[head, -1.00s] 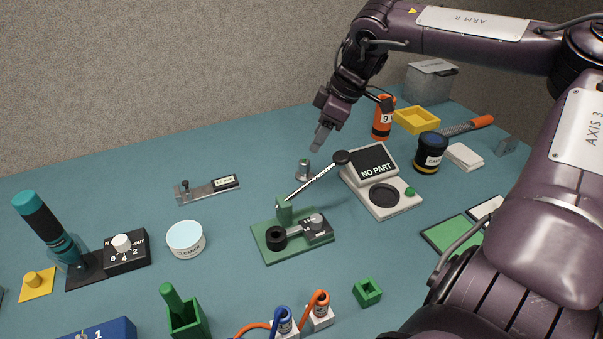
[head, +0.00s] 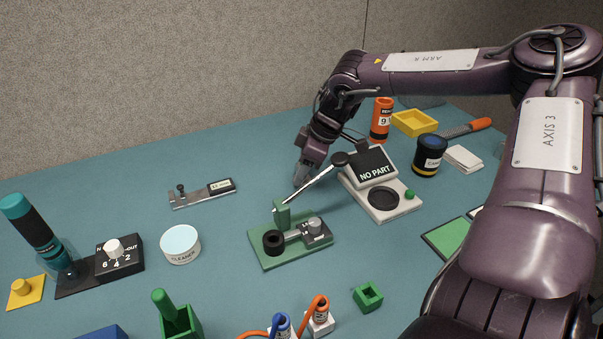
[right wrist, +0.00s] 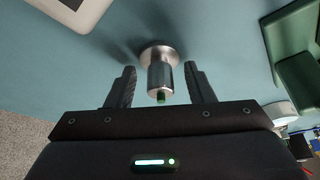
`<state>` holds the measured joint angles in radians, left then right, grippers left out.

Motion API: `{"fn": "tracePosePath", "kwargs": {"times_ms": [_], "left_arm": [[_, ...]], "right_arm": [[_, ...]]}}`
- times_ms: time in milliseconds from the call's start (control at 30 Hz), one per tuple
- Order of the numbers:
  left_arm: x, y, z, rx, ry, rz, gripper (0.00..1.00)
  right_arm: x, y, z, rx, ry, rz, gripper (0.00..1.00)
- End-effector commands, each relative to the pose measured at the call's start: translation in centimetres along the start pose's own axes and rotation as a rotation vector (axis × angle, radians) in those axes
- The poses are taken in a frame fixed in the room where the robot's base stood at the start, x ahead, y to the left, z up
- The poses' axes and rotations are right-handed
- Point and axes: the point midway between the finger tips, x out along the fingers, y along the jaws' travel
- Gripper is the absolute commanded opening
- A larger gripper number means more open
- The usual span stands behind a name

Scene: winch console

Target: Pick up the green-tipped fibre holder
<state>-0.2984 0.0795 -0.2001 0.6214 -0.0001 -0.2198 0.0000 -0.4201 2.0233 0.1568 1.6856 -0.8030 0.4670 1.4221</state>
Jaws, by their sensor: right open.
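The fibre holder (right wrist: 159,75) is a silver metal cylinder with a wide round base and a small green tip. In the right wrist view it stands on the blue-green table top, its green tip pointing toward my gripper. My right gripper (right wrist: 163,84) is open, with one finger on each side of the holder and gaps still visible beside it. In the head view my right gripper (head: 301,180) is low over the table, left of the NO PART display, and hides the holder. My left gripper is not in view.
A green fixture (head: 262,258) with a raised lever stands just in front of my right gripper. The NO PART unit (head: 405,205) is close on its right. An orange canister (head: 381,121) is behind.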

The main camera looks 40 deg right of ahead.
Motion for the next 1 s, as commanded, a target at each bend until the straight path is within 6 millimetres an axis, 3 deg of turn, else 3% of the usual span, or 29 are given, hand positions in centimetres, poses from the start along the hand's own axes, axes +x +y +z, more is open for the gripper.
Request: {"fn": "tracePosePath", "kwargs": {"times_ms": [233,600,1000], "left_arm": [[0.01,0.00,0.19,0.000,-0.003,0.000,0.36],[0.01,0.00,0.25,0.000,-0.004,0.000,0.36],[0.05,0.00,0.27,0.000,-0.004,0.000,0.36]], "right_arm": [[0.12,0.03,-0.02,0.000,0.001,0.001,0.48],[0.11,0.02,0.00,0.000,0.000,0.001,0.00],[-0.62,0.05,-0.37,-0.001,0.001,0.002,0.00]]}}
